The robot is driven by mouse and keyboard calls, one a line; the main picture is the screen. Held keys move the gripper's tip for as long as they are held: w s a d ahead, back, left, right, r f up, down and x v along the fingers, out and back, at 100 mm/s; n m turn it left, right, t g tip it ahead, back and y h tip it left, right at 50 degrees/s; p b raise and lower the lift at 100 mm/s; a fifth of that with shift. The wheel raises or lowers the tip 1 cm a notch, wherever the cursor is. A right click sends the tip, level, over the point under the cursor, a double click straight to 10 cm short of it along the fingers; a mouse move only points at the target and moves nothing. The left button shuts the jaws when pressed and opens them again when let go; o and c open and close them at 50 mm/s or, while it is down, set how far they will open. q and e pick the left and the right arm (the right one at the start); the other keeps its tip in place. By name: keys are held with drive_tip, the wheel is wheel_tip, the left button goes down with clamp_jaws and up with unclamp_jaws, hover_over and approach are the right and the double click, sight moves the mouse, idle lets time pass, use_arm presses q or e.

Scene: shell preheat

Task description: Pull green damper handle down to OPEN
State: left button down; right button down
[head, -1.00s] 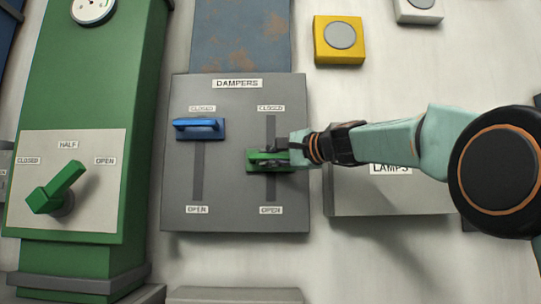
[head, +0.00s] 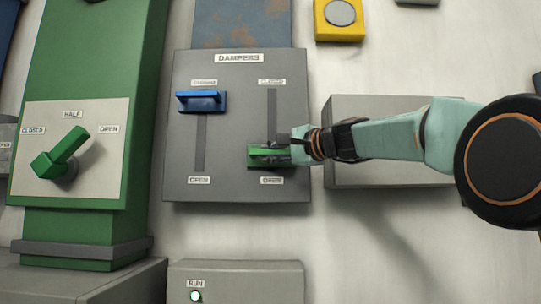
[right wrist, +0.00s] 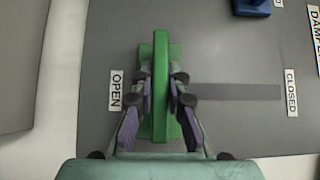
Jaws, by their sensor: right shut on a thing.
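The green damper handle (head: 258,160) sits low in the right slot of the grey DAMPERS panel (head: 237,190), just above its OPEN label (head: 271,181). My right gripper (head: 277,155) reaches in from the right and is shut on the handle. In the right wrist view the green handle (right wrist: 160,85) stands between the two fingers (right wrist: 160,102), close to the OPEN label (right wrist: 116,91), with the empty slot running toward CLOSED (right wrist: 291,92). The blue damper handle (head: 201,101) is at the top of the left slot, by CLOSED. My left gripper is not in view.
A green column with a HALF-marked lever (head: 62,155) stands at the left. A grey box (head: 390,180) is behind my right arm. A yellow box with a round button (head: 340,14) is at the top. A RUN box with a lit green lamp (head: 196,296) is below.

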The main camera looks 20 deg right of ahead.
drive_tip(key=shift+w+f, duration=0.15)
drive_tip(key=shift+f, duration=0.4)
drive_tip(key=c, duration=1.8)
unclamp_jaws()
drive_tip(key=o, duration=0.4)
drive_tip(key=shift+s+r, duration=0.15)
drive_tip(key=shift+s, duration=0.15)
drive_tip(key=shift+o, duration=0.4)
drive_tip(key=shift+w, duration=0.1)
drive_tip(key=shift+w+r, duration=0.1)
drive_tip(key=shift+s+d+r, duration=0.1)
drive_tip(key=shift+s+d, duration=0.2)
drive_tip(key=shift+s, duration=0.25)
drive_tip(key=v, duration=0.6)
drive_tip(key=shift+s, duration=0.2)
drive_tip(key=shift+d+f, duration=0.1)
drive_tip(key=shift+f, duration=0.15)
